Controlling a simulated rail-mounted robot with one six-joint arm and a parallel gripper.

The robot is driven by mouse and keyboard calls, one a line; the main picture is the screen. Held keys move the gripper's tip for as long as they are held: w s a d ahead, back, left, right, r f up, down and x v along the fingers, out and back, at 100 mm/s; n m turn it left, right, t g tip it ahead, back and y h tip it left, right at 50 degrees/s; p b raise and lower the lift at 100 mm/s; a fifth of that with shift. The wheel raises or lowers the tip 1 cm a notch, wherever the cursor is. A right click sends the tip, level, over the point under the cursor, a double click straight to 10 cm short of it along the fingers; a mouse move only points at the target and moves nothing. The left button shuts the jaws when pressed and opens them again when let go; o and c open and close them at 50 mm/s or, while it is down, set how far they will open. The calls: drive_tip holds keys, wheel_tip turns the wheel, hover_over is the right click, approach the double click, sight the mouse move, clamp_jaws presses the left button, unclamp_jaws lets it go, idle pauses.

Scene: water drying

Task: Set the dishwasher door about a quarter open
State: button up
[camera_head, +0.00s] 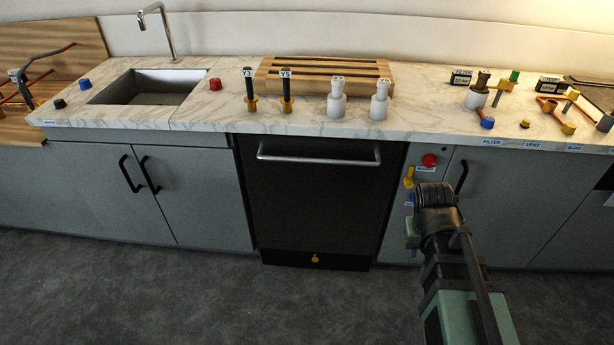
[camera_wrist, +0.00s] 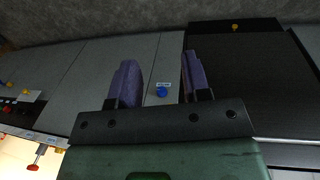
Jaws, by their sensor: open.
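The dishwasher door (camera_head: 315,195) is a dark panel under the counter with a metal bar handle (camera_head: 318,158) across its top. It looks shut, flush with the cabinets. In the wrist view the dark door (camera_wrist: 240,75) lies to the right of my fingers. My gripper (camera_wrist: 158,60) is open, its two purple fingers apart with nothing held. A blue knob with a label (camera_wrist: 162,91) shows between the fingers, on or near the grey panel.
A red button (camera_head: 429,160) and a yellow lever (camera_head: 409,177) are on the panel right of the dishwasher. A cabinet with a black handle (camera_head: 461,177) is beyond. White bottles (camera_head: 336,100) and valves stand on the counter (camera_head: 220,115). The floor (camera_head: 230,290) before the dishwasher is clear.

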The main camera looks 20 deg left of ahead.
drive_tip(key=w+a+f+n+t+h+b, duration=0.1)
drive_tip(key=w+a+f+n+t+b, duration=0.15)
drive_tip(key=w+a+f+b, duration=0.4)
drive_tip(key=w+a+f+n+t+h+b, duration=0.1)
drive_tip(key=w+a+f+n+t+b, duration=0.2)
drive_tip(key=a, duration=0.7)
drive_tip(key=n+t+y+b, duration=0.2)
drive_tip(key=n+t+b, duration=0.3)
drive_tip(key=n+t, duration=0.4)
approach(313, 162)
drive_tip(key=b+x, duration=0.2)
drive_tip(key=x, duration=0.9)
clamp_jaws()
